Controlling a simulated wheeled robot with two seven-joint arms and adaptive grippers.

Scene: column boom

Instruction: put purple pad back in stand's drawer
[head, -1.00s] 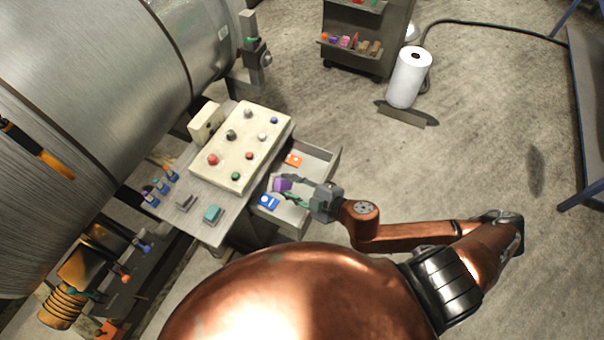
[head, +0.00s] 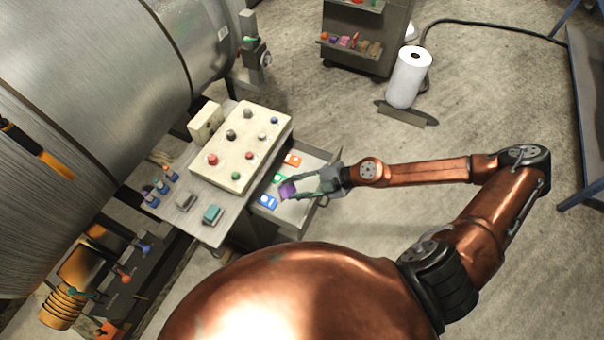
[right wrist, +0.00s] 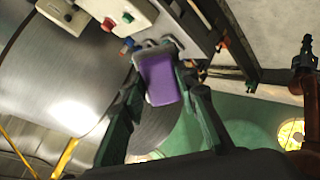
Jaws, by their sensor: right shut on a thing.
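The purple pad (head: 288,189) is between the fingertips of my right gripper (head: 291,188), which is shut on it. The right wrist view shows the pad (right wrist: 159,79) held between the two green fingers. In the head view the pad appears over the stand's open drawer (head: 318,187); its exact height above the drawer floor I cannot tell. The drawer holds an orange piece (head: 292,160), a blue piece (head: 268,202) and a green piece (head: 278,178). The stand (head: 236,214) carries a cream control box on top. My left gripper is not in view.
The control box (head: 262,136) with several knobs stands beside the drawer. Small bottles (head: 152,198) and two small blocks sit on the stand's top. A large metal cylinder (head: 90,90) fills the left. A white roll (head: 408,78) and a shelf cart (head: 366,40) stand behind. Floor on the right is open.

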